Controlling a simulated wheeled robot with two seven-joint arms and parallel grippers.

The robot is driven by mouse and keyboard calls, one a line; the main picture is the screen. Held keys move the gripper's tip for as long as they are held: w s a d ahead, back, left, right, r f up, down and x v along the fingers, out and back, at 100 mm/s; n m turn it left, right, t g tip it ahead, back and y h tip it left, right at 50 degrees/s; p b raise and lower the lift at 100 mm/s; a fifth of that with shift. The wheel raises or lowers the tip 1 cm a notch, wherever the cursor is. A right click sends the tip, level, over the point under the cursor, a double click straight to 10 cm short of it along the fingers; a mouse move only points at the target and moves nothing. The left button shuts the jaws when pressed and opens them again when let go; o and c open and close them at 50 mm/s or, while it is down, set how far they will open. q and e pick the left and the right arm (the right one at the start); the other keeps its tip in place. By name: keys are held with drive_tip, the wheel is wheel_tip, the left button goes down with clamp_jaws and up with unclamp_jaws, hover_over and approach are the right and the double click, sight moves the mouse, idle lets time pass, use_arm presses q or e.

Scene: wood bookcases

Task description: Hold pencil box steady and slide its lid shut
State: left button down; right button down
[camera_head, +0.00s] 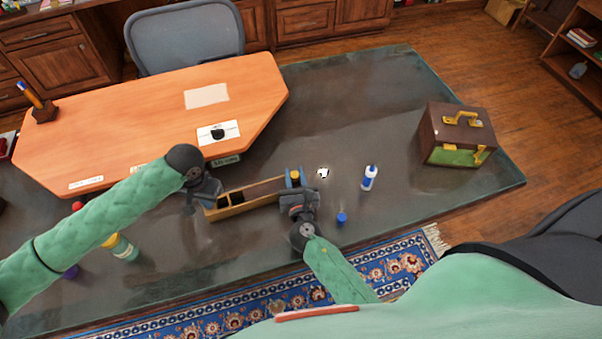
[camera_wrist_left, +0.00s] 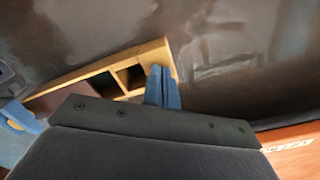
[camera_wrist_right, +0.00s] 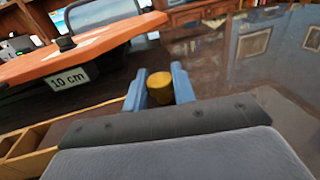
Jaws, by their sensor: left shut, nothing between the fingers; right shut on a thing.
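The long wooden pencil box (camera_head: 229,211) lies on the dark desk, with small open compartments at its left end. A flat brown panel, seemingly the lid (camera_wrist_left: 62,101), covers the part toward my right gripper. My left gripper (camera_wrist_left: 163,87) is shut and empty, its blue fingertips at the box's left end wall; I cannot tell whether they touch it. My right gripper (camera_head: 294,177) is at the box's right end, shut on a yellow knob (camera_wrist_right: 160,87). The knob's join to the lid is hidden.
An orange board (camera_head: 150,120) lies behind the box, with a "10 cm" block (camera_wrist_right: 70,77) under its edge. To the right are a white-and-blue bottle (camera_head: 369,178), a blue cap (camera_head: 342,219), a small white object (camera_head: 323,173) and a brown case (camera_head: 458,135). Bottles lie near my left arm.

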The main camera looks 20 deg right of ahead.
sight(281, 186)
use_arm(q)
drive_tip(key=shift+s+f, duration=0.25)
drive_tip(key=shift+f, duration=0.1)
use_arm(e)
drive_tip(key=a, duration=0.4)
drive_tip(key=shift+s+a+f, duration=0.1)
drive_tip(key=shift+s+a, duration=0.05)
drive_tip(key=shift+a, duration=0.1)
drive_tip(key=c, duration=1.2)
unclamp_jaws()
drive_tip(key=shift+a, duration=0.1)
drive_tip(key=shift+o, duration=0.2)
drive_tip(key=shift+s, duration=0.25)
drive_tip(key=s, duration=0.3)
drive_tip(key=s+a, duration=0.1)
drive_tip(key=s, duration=0.7)
drive_tip(key=shift+s+a, duration=0.25)
drive_tip(key=shift+a, duration=0.1)
